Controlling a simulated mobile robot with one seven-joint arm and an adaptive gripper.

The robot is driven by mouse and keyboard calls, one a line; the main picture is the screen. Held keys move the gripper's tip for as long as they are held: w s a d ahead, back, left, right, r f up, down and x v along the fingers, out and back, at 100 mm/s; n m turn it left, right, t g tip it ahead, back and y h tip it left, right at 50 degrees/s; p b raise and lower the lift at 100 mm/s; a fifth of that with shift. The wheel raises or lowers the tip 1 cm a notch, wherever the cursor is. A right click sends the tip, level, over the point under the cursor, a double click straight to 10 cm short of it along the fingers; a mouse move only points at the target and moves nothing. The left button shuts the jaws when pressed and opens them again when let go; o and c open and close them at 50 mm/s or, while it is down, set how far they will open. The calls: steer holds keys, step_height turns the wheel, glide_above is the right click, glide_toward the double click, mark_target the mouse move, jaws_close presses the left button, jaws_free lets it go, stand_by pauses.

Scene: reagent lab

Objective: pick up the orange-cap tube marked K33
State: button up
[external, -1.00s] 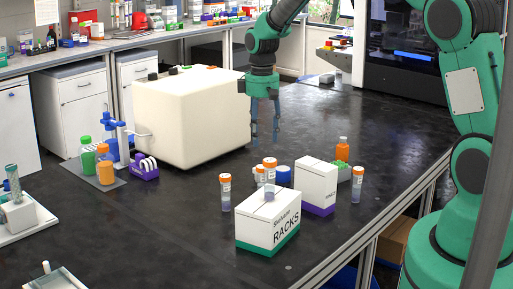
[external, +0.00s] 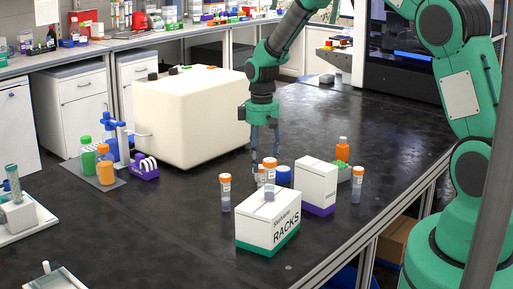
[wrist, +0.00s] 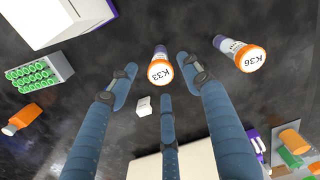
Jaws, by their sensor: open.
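The orange-cap tube marked K33 (wrist: 160,70) stands in the wrist view near the top centre, its cap facing the camera. My gripper (wrist: 162,88) has its blue fingers spread around the line to this cap, with nothing held between them. Labels there are too small to tell which is K33. Whether the fingers touch a tube cannot be told.
A second orange-cap tube, K36 (wrist: 249,58), stands close on the right in the wrist view. A large cream box (external: 190,115) stands behind left.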

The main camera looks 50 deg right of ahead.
mark_target(262, 183)
steer(key=shift+f, duration=0.15)
steer(key=shift+s+a+f, duration=0.1)
steer(key=shift+f, duration=2.5)
steer(key=shift+c, duration=0.5)
steer(key=c, duration=0.8)
